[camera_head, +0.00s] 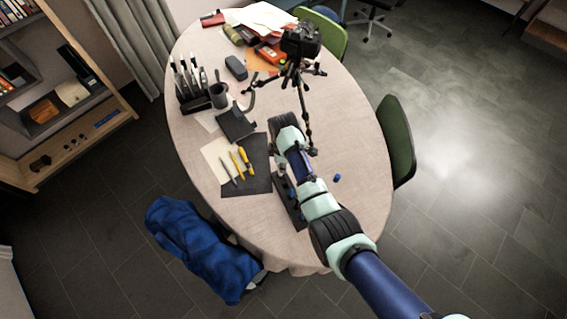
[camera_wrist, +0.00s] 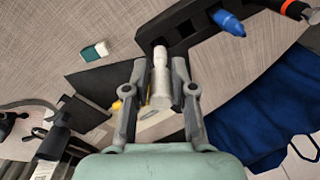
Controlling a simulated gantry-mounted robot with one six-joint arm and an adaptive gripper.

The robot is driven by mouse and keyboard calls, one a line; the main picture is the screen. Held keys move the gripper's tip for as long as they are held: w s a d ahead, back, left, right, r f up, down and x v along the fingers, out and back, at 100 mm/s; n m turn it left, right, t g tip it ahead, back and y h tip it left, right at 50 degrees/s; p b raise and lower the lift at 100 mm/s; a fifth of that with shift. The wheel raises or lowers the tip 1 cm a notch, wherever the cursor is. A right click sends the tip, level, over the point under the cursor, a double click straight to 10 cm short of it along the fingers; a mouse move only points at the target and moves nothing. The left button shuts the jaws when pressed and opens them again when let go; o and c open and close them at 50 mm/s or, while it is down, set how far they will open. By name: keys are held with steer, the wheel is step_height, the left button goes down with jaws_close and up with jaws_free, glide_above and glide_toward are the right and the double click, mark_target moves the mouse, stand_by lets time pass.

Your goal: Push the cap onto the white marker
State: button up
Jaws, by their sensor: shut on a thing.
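The white marker (camera_wrist: 160,82) is a pale cylinder between the two fingers of my gripper (camera_wrist: 160,72) in the wrist view. Its narrower far end meets one end of the black holder (camera_wrist: 183,48). My gripper is closed on it from both sides. I cannot make out a seam between a cap and the marker body. In the head view my gripper is low over the near part of the table, and my arm hides most of the marker. The black holder (camera_head: 298,215) shows partly below my arm.
A blue marker (camera_wrist: 228,22) and an orange-ringed tool (camera_wrist: 293,9) stand in the holder. A small blue piece (camera_head: 337,177) lies to the right of my arm. Yellow tools (camera_head: 240,160) lie on a dark mat at left. A camera tripod (camera_head: 302,90) stands behind.

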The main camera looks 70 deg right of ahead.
steer(key=shift+f+b, duration=0.35)
steer(key=shift+f, duration=0.55)
stand_by(0.7)
steer(key=o, duration=1.3)
steer(key=shift+c, duration=0.2)
step_height(320, 180, up, 7)
steer(key=p, duration=0.7)
jaws_close()
stand_by(0.7)
